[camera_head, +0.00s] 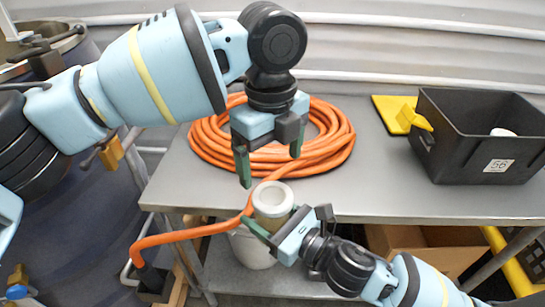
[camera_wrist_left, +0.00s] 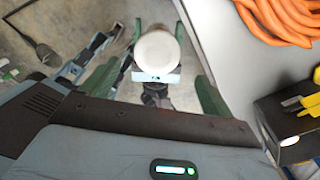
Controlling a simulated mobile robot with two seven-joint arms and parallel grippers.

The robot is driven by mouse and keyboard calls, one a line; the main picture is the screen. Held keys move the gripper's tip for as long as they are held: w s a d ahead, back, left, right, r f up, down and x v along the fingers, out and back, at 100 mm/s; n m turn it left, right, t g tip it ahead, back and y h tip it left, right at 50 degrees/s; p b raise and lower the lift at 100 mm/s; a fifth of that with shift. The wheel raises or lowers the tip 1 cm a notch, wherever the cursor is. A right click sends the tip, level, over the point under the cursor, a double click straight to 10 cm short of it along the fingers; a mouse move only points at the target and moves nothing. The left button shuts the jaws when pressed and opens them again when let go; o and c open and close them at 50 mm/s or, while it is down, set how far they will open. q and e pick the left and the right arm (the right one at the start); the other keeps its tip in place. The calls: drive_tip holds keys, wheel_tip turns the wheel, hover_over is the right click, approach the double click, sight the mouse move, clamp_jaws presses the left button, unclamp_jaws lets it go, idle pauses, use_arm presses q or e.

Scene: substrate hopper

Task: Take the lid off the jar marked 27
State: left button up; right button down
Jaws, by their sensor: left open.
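A small pale jar (camera_head: 271,207) is upright in front of the table's front edge, with a round whitish lid (camera_head: 273,194) on top. In the left wrist view the lid (camera_wrist_left: 157,53) shows as a white disc between my left fingers. No number is readable on the jar. My right gripper (camera_head: 279,226) is shut on the jar from the right and front, holding it clear of the table. My left gripper (camera_head: 270,166) is open and empty, pointing down just above the lid, its green fingers apart and not visibly touching it.
An orange hose coil (camera_head: 340,150) lies on the grey table (camera_head: 385,190) behind the jar, one end hanging over the front left. A black crate (camera_head: 455,155) marked 56 stands right, by a yellow object (camera_head: 390,112). A white bucket (camera_head: 250,250) is below the jar.

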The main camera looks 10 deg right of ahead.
sight(272, 195)
use_arm(q)
drive_tip(key=shift+s+r, duration=0.1)
drive_tip(key=shift+s, duration=0.2)
drive_tip(key=shift+f, duration=4.05)
drive_tip(key=shift+c, duration=0.2)
drive_tip(key=c, duration=1)
drive_tip(key=shift+o, duration=0.2)
drive_tip(key=n, duration=0.3)
drive_tip(key=shift+r, duration=0.3)
drive_tip(key=shift+r, duration=0.75)
drive_tip(key=shift+r, duration=0.1)
